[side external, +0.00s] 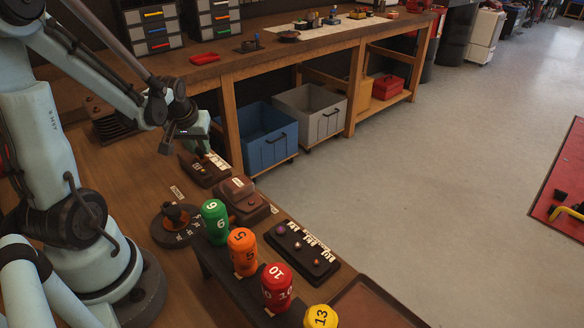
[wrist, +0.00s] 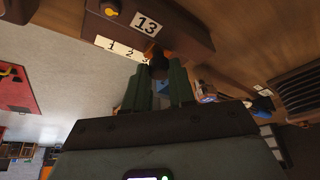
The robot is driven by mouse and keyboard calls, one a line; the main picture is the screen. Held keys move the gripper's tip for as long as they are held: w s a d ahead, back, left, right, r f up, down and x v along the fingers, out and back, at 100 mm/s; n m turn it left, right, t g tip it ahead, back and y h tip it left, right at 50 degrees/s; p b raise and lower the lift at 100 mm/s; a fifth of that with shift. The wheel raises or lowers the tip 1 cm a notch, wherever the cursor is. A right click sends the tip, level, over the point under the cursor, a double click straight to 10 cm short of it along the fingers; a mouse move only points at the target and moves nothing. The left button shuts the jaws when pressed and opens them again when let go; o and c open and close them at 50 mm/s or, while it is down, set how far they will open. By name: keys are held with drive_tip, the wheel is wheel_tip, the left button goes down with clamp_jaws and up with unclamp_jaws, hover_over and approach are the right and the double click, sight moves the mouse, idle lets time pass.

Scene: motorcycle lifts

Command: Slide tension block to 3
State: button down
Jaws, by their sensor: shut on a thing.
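A brown unit (wrist: 190,28) with a "13" label and a yellow knob fills the top of the wrist view. A white number strip (wrist: 120,48) on its edge shows 1 and 2; its right part is hard to read. My gripper (wrist: 158,72) is shut on a small dark knob (wrist: 158,66), seemingly the tension block, at the strip's right end. The fingers hide most of the block, and I cannot tell its exact number. In the side view my gripper (side external: 202,150) reaches down to the brown unit (side external: 200,175) near the bench's far edge.
A brown stepped box (side external: 243,197) stands just in front of the unit. A round dark dial (side external: 177,222) is to its left. Numbered green (side external: 214,222), orange (side external: 242,252), red (side external: 277,287) and yellow (side external: 320,317) handles line the near rack. A black panel (side external: 300,250) lies beside them.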

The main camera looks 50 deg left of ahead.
drive_tip(key=c, duration=0.9)
unclamp_jaws()
drive_tip(key=shift+c, duration=0.2)
drive_tip(key=shift+d, duration=0.1)
drive_tip(key=v, duration=1.2)
drive_tip(key=w+d+m+t+h, duration=0.1)
drive_tip(key=d+m, duration=0.3)
drive_tip(key=d, duration=0.5)
drive_tip(key=w+d+f+m+t+h, duration=0.1)
drive_tip(key=d+m, duration=0.4)
drive_tip(key=d, duration=0.5)
drive_tip(key=shift+w+d+f+t+h, duration=0.25)
drive_tip(key=shift+w+t+h, duration=0.35)
drive_tip(key=shift+t, duration=0.4)
